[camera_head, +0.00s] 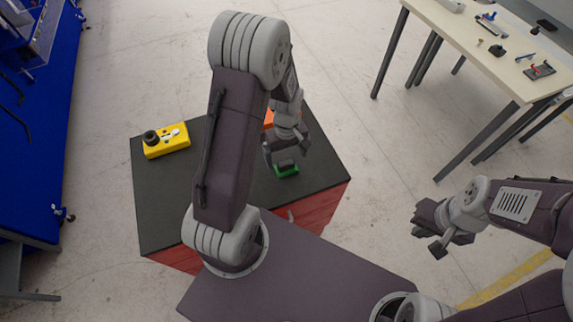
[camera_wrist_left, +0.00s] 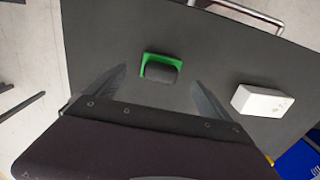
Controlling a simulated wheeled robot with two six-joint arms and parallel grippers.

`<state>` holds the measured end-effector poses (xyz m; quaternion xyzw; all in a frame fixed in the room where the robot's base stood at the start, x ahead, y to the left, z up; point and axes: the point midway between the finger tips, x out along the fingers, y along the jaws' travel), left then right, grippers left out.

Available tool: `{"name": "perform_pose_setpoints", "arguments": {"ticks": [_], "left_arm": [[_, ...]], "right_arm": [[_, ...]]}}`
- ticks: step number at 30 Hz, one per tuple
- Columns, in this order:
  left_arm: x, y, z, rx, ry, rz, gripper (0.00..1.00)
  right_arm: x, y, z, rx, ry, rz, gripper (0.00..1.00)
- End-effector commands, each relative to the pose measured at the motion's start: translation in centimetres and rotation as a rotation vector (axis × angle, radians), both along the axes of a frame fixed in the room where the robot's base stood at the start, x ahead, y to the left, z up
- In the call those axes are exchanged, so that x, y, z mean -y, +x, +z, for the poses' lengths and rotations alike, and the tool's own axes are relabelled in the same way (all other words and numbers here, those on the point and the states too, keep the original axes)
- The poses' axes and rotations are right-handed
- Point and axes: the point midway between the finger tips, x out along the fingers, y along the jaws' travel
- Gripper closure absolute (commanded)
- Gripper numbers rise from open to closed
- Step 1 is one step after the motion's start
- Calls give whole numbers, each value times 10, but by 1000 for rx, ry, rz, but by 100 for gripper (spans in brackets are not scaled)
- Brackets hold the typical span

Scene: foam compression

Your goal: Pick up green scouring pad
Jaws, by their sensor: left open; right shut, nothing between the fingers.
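A small green pad (camera_head: 288,172) lies on the dark top of the red cabinet, with a dark block (camera_wrist_left: 162,73) on or against it. I cannot tell whether they are one piece. The green pad also shows in the left wrist view (camera_wrist_left: 157,57), beyond and between the fingertips. My left gripper (camera_head: 286,155) is open just above the pad, with a finger on either side and nothing held. My right gripper (camera_head: 428,228) is shut and empty, off to the right over the floor.
A yellow box (camera_head: 166,141) with a black knob stands on the left of the dark top (camera_head: 160,200). An orange thing (camera_head: 268,119) is partly hidden behind my left arm. A white box (camera_wrist_left: 262,101) shows in the left wrist view. A table (camera_head: 480,60) with small items stands upper right.

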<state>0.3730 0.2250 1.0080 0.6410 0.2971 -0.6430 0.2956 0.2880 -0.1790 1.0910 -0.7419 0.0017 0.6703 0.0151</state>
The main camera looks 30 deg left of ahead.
Motion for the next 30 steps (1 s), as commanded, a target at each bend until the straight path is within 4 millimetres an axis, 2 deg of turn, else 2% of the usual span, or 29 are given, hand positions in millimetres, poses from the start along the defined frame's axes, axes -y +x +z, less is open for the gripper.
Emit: {"name": "perform_pose_setpoints", "arguments": {"ticks": [5,9,13,20,23,27,29,30], "left_arm": [[0,-1,-8,-3,0,0,6],[-1,-3,-32,-6,-1,0,6],[-1,-2,-51,-1,0,0,6],[-1,-1,-54,2,1,-1,6],[-1,-1,-54,1,0,-1,29],[-1,-1,-54,1,0,-1,68],[-1,-1,-54,1,0,-1,79],[-1,-1,-54,1,0,-1,79]], "right_arm": [[0,0,3,0,0,0,100],[0,0,12,0,0,0,100],[0,0,12,0,0,0,100],[0,0,11,0,0,0,100],[0,0,11,0,0,0,100],[0,0,11,0,0,0,100],[0,0,12,0,0,0,100],[0,0,12,0,0,0,100]]}}
